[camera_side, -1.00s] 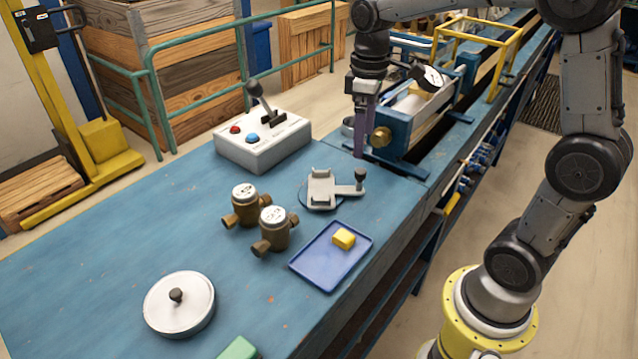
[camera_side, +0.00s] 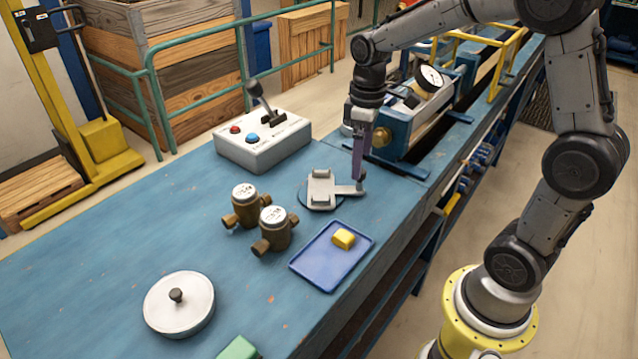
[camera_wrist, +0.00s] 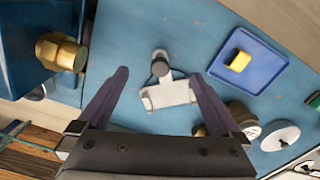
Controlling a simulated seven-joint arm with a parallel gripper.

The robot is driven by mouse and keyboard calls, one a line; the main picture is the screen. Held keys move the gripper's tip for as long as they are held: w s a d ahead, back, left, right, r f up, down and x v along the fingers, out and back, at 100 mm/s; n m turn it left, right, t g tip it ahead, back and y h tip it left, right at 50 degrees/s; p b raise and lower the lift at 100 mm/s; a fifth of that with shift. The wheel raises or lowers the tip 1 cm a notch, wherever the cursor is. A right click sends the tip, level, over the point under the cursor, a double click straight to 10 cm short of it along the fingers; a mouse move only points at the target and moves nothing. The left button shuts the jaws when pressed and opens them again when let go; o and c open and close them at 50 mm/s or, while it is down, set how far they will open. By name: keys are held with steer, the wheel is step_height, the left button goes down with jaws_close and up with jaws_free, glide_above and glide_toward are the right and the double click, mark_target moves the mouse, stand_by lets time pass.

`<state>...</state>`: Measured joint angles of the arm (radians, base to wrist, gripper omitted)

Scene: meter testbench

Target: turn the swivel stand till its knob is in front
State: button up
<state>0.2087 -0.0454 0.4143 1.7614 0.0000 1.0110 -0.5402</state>
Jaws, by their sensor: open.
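The swivel stand (camera_side: 320,191) is a light grey cradle on a round blue base on the blue bench. Its arm points right in the side view and ends in a dark knob, mostly hidden there behind my fingers. In the wrist view the stand (camera_wrist: 168,95) shows with its dark knob (camera_wrist: 160,67) on the arm, between and beyond my two fingers. My gripper (camera_side: 359,178) points down beside the knob, its purple fingers low near the bench. In the wrist view my gripper (camera_wrist: 158,82) is open with a wide gap. I cannot tell whether a finger touches the knob.
Two brass meters (camera_side: 258,220) stand left of a blue tray (camera_side: 316,277) holding a yellow block (camera_side: 344,238). A control box (camera_side: 262,143) with a lever stands behind. The blue test rig (camera_side: 400,130) is close behind my gripper.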

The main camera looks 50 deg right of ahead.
steer(key=shift+f, duration=0.45)
steer(key=shift+f, duration=0.35)
steer(key=shift+f, duration=0.35)
steer(key=c, duration=0.4)
steer(key=shift+o, duration=0.2)
